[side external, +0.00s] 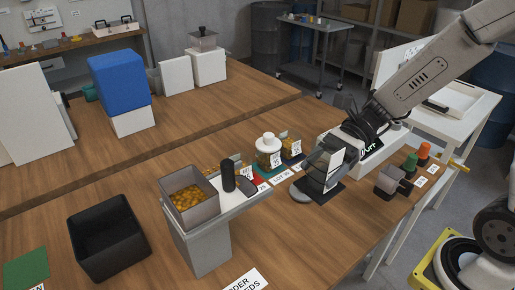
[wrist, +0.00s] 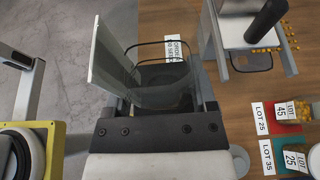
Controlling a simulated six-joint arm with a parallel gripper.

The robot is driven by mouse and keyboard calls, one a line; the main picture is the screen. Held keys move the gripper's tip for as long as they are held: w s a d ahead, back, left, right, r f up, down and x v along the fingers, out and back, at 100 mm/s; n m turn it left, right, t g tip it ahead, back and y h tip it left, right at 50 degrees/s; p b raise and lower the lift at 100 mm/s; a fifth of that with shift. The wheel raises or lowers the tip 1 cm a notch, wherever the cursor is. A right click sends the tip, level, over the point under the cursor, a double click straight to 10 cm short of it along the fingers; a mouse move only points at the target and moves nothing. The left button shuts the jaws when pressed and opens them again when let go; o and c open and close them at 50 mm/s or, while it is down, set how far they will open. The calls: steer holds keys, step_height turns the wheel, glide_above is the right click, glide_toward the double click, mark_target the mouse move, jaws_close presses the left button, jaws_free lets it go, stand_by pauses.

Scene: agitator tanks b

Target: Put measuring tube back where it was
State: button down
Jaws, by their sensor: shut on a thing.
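My gripper (side external: 340,138) reaches in from the upper right and is shut on a translucent grey vessel (wrist: 165,95). The vessel has a thin dark rim and a pale flat panel (wrist: 110,58) at its left in the wrist view. In the side view the vessel (side external: 315,170) hangs dark under my wrist, above or at a dark pad (side external: 328,194); contact is unclear. It may be the measuring tube, but its shape is partly hidden. A dark upright cylinder (side external: 228,177) stands on the ledge of a grey stand (side external: 205,245), apart from my gripper.
An open hopper (side external: 190,203) with yellow-orange pieces sits on the stand. Jars with lot cards (side external: 268,152) stand left of my gripper. A small grey container (side external: 393,181) and green and orange-capped items stand right. A black bin (side external: 105,238) is at front left.

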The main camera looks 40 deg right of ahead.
step_height(320, 180, down, 15)
stand_by(0.5)
steer(key=shift+f, duration=0.1)
steer(key=shift+f, duration=2.1)
steer(key=shift+f, duration=1.8)
steer(key=shift+f, duration=0.1)
jaws_free()
